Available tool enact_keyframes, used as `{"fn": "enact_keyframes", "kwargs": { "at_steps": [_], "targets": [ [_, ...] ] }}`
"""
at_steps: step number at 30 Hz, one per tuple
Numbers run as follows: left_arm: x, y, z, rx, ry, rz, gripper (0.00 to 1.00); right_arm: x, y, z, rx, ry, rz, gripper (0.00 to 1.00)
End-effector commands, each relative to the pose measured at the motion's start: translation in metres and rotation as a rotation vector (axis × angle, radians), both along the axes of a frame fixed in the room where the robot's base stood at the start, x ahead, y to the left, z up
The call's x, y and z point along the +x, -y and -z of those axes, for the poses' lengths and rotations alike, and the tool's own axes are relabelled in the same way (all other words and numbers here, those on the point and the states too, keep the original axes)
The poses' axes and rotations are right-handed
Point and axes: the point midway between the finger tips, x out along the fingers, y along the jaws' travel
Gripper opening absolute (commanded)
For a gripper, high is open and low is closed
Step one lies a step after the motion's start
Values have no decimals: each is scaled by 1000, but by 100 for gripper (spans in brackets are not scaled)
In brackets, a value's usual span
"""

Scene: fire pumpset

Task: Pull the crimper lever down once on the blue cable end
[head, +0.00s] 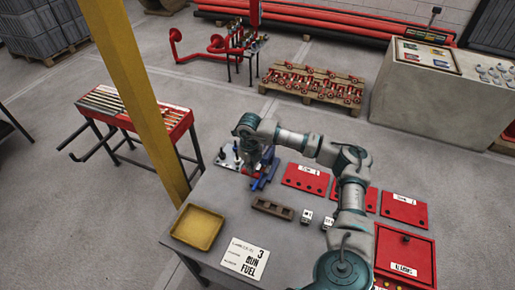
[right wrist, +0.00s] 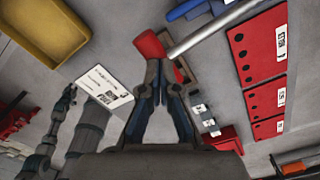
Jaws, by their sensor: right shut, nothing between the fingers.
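The crimper's lever, a silver rod with a red grip (right wrist: 149,46), crosses the top middle of the right wrist view. My right gripper (right wrist: 158,68) has its fingers closed together and empty, with the tips close to the red grip. I cannot tell whether they touch it. In the head view, my right gripper (head: 250,163) hangs down over the far left part of the table, beside blue parts (head: 264,176). Blue pieces (right wrist: 190,9) also show at the top of the right wrist view. I cannot make out which one is the cable end. My left gripper is not in view.
The table carries a yellow tray (head: 197,228), a white label card (head: 245,258), a brown block (head: 272,209), and several red panels (head: 306,178). A yellow post (head: 140,95) rises beside the table's left edge. My right arm crosses above the table.

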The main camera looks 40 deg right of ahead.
Motion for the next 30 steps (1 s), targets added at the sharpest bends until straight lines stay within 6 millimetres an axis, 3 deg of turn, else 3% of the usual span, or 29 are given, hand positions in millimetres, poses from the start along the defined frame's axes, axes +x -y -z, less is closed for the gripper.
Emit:
{"fn": "enact_keyframes", "kwargs": {
  "at_steps": [30],
  "targets": [
    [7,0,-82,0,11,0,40,0,-1,-115,1,1,-1,0]
  ]
}}
